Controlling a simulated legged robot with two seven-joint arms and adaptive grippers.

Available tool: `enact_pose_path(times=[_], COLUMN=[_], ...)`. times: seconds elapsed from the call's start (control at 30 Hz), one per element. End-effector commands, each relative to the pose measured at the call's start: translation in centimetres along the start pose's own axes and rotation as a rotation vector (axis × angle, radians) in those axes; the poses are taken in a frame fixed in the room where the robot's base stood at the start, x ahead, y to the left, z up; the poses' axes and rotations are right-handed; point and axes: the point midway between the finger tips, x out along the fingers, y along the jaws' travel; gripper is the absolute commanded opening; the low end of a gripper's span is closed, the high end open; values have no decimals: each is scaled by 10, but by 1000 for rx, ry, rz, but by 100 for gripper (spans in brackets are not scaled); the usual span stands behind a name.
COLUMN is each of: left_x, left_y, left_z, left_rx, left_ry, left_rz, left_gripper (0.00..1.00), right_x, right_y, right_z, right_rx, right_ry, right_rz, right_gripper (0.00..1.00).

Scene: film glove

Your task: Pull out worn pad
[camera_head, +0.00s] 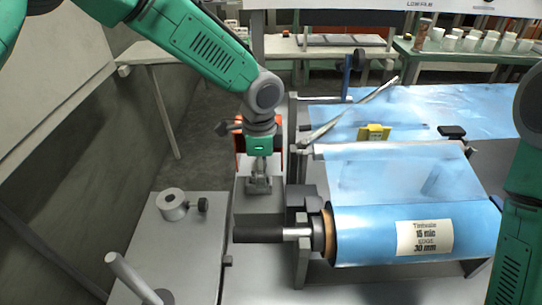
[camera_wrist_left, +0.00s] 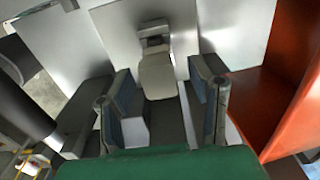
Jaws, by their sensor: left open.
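My left gripper (camera_head: 259,186) points down beside the roll stand, over a grey surface near an orange-red panel. In the left wrist view, my left gripper (camera_wrist_left: 160,110) is open, with its two fingers apart. A pale, rounded block (camera_wrist_left: 158,76), which may be the worn pad, shows between and beyond the fingertips under a small dark clamp-like part (camera_wrist_left: 152,40). I cannot tell if the fingers touch it. In the head view this block is hidden or too small to make out. My right arm shows at the right edge, but its gripper is out of view.
A blue film roll (camera_head: 350,225) with a dark handle (camera_head: 258,234) stands right of the left gripper. A grey bench (camera_head: 178,245) bears a metal collar (camera_head: 172,204) at left. An orange-red panel (camera_wrist_left: 295,85) stands close on the right in the wrist view.

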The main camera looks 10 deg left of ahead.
Motion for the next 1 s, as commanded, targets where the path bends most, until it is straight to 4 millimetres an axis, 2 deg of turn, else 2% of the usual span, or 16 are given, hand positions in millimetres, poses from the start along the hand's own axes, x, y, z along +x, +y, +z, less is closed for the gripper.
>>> enact_pose_path(times=[0.13,0.47,0.5,0.57,0.6,0.63,1.0], left_x=[13,14,14,14,15,15,14], left_y=[0,4,3,3,2,2,0], left_z=[-1,-17,-16,-14,-11,-10,0], left_rx=[-2,1,1,1,0,0,-2], left_ry=[-1,-19,-18,-16,-13,-10,-12], left_rz=[0,-5,-5,-4,-3,-2,0], left_gripper=[48,48,41,19,5,0,0], right_x=[2,2,2,2,2,2,-1], right_y=[-1,-1,0,0,0,0,-1], right_z=[0,0,0,0,0,0,0], right_rx=[-3,-2,-1,-1,-1,-1,-3], right_ry=[0,1,1,1,0,0,0], right_rz=[-2,-1,-1,-1,0,0,-1], right_gripper=[40,40,40,40,40,40,40])
